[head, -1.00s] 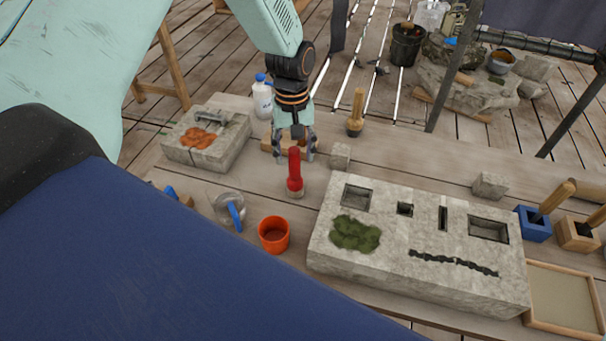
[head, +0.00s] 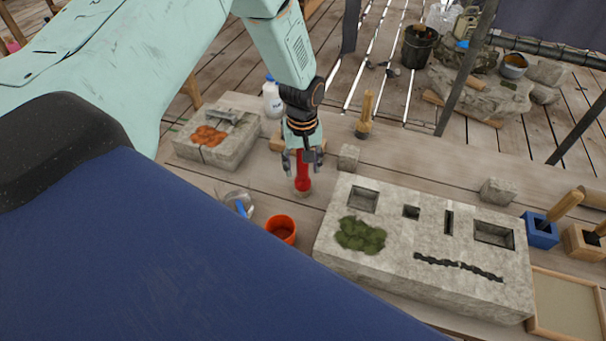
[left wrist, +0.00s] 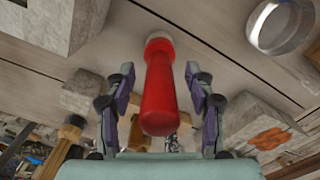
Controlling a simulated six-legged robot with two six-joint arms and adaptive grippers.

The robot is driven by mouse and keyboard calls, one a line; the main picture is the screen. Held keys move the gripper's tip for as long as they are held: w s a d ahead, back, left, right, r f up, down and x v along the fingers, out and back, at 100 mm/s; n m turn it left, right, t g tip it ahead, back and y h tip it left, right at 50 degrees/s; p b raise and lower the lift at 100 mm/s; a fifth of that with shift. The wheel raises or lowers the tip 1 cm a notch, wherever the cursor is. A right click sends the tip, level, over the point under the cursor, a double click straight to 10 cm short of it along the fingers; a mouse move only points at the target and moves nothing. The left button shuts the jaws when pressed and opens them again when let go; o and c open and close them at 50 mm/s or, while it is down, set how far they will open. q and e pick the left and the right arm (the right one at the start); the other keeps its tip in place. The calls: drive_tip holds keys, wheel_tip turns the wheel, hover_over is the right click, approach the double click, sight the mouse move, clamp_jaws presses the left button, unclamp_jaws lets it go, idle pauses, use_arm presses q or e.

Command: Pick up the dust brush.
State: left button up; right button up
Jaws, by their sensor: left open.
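The dust brush (head: 303,181) has a red handle and a pale bristle end. It stands upright on the table, bristles down, in the head view. In the left wrist view the red handle (left wrist: 158,92) points toward the camera, between the fingers. My left gripper (head: 303,163) is open around the top of the handle, with a finger on each side. In the left wrist view the open gripper (left wrist: 160,95) shows gaps between both fingers and the handle. My right gripper is not in view.
A large stone block (head: 425,281) with slots and moss lies right of the brush. An orange cup (head: 281,229) and a clear jug (head: 238,204) stand in front. A smaller stone block (head: 217,150) lies to the left. A small stone cube (head: 349,157) and a wooden-handled tool (head: 366,116) stand behind.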

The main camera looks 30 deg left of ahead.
use_arm(q)
drive_tip(key=shift+a+f, duration=0.15)
drive_tip(key=shift+f, duration=0.65)
drive_tip(key=shift+w+d, duration=0.1)
drive_tip(key=shift+d, duration=0.15)
drive_tip(key=shift+c, duration=0.2)
drive_tip(key=shift+r, duration=0.1)
drive_tip(key=shift+c, duration=0.8)
drive_tip(key=shift+a, duration=0.25)
drive_tip(key=c, duration=0.6)
drive_tip(key=shift+d, duration=0.2)
clamp_jaws()
